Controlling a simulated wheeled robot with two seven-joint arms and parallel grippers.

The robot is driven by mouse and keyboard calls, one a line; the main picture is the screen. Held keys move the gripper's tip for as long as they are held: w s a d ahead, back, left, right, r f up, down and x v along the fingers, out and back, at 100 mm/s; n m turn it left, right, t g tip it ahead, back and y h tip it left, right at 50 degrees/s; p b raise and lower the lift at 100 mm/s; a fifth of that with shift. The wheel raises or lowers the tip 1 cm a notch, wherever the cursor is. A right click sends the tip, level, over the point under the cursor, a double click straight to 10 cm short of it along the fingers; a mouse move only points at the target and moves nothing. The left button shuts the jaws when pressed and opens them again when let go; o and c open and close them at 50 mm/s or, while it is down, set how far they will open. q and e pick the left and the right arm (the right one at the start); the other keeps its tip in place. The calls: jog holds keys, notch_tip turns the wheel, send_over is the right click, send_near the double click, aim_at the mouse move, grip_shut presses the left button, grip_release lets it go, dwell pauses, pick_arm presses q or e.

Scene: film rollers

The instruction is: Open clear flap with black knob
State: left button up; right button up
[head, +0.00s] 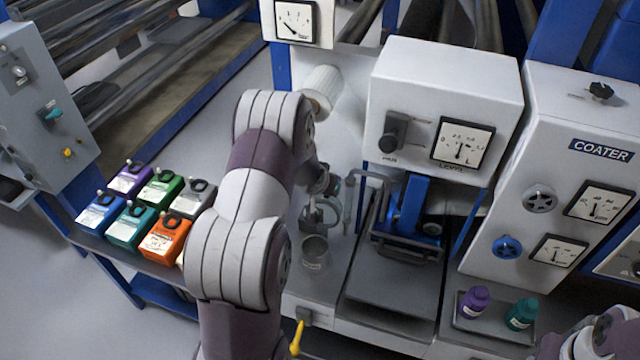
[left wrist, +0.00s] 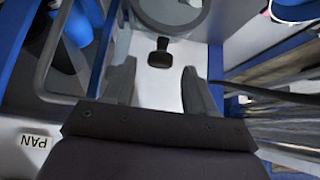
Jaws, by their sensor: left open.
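In the left wrist view a black knob (left wrist: 160,55) with a short, wider head stands beyond my left fingertips, against a pale surface. The edges of a clear flap around it are hard to make out. My left gripper (left wrist: 160,82) is open, its two grey fingers on either side of the line to the knob, with nothing between them. In the head view my left gripper (head: 320,212) is by the coater station, just above a clear cup; the knob is not discernible there. Part of my right arm shows at the lower right corner, but its gripper is not visible.
The clear cup (head: 315,252) stands on the machine's ledge. A grey box with a level gauge (head: 463,143) overhangs the blue roller frame to the right. A tray (head: 490,330) holds purple and teal bottles. Several coloured cans (head: 165,237) stand on a bench at left.

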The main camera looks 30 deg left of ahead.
pick_arm(q)
jog(key=v, duration=0.8)
